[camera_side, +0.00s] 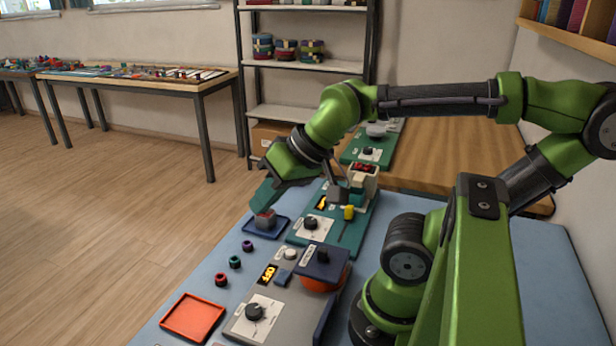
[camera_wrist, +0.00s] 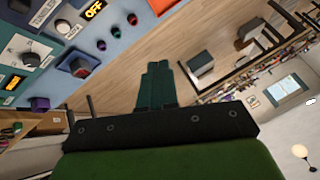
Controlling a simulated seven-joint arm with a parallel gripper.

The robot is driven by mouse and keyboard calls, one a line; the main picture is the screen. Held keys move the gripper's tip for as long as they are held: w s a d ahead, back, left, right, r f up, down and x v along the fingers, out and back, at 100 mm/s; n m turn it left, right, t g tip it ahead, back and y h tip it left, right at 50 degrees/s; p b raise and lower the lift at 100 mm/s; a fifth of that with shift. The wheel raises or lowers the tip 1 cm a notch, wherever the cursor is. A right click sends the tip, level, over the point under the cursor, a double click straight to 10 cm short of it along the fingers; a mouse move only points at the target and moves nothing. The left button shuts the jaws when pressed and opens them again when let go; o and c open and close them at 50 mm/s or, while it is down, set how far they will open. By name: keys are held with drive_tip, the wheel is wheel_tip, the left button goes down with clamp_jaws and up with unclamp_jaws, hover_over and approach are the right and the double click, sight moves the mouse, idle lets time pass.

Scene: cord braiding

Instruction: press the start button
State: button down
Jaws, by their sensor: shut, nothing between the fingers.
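Which control is the start button I cannot tell; its labels are too small to read. The white button also shows at the upper left of the wrist view (camera_wrist: 62,26). The teal machine (camera_side: 360,228) behind it has a dial (camera_side: 311,222) and a lit display.
Several small coloured caps (camera_side: 235,261) lie along the blue table's left edge. An orange tray (camera_side: 191,318) lies at the front. The teal machine's upright parts (camera_side: 364,178) stand right of my gripper.

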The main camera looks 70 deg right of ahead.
drive_tip(key=w+d+f+m+g+h, duration=0.25)
drive_tip(key=d+f, duration=0.35)
drive_tip(key=d, duration=0.5)
drive_tip(key=w+d+f+m+g+h, duration=0.1)
drive_tip(key=w+d+f+m+h, duration=0.15)
drive_tip(key=d+f, duration=0.6)
drive_tip(key=s+d+r+n+g+h, duration=0.1)
drive_tip(key=d+h, duration=0.2)
drive_tip(key=d, duration=1)
drive_tip(key=s+d+r+n+h, duration=0.1)
drive_tip(key=s+d+h, duration=0.1)
drive_tip(key=d, duration=1.1)
drive_tip(key=shift+d+r+g+h, duration=0.2)
drive_tip(key=shift+r+g+h, duration=0.15)
drive_tip(key=shift+h, duration=0.15)
drive_tip(key=shift+f, duration=0.1)
drive_tip(key=shift+s+f, duration=0.1)
drive_tip(key=shift+f, duration=4.25)
